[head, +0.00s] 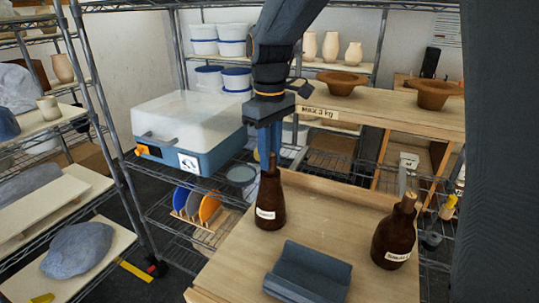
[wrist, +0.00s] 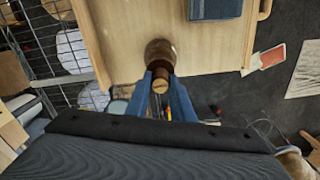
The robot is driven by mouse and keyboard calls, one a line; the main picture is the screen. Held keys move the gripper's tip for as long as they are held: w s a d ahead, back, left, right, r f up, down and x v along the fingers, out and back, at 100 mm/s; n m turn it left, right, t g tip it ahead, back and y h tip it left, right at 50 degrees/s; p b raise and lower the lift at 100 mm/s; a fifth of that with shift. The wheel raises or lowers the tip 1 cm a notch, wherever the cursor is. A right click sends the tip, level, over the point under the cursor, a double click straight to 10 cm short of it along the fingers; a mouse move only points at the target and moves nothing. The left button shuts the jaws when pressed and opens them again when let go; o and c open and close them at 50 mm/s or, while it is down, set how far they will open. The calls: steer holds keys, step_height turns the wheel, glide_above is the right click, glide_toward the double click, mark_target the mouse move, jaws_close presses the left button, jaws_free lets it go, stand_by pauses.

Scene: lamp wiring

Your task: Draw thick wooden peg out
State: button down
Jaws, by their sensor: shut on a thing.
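A dark brown bottle (head: 270,203) with a white label stands upright on the wooden table. My gripper (head: 269,163) points down over its mouth, with its blue fingers at the neck. In the wrist view the bottle (wrist: 160,52) is seen from above. A thick wooden peg (wrist: 160,87) shows its pale round end between my fingers, at the bottle's mouth. My gripper (wrist: 160,80) is shut on this peg. In the head view the fingers mostly hide the peg. How deep it sits in the neck cannot be told.
A second brown bottle (head: 395,235) with a wooden stopper (head: 409,197) stands at the table's right. A dark blue-grey cradle block (head: 308,273) lies at the table's front. A raised wooden shelf (head: 395,106) with brown bowls is behind. A white-lidded blue box (head: 190,130) sits at left.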

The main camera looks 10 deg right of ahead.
steer(key=shift+r, duration=0.15)
steer(key=shift+r+p, duration=2.5)
steer(key=shift+r, duration=0.3)
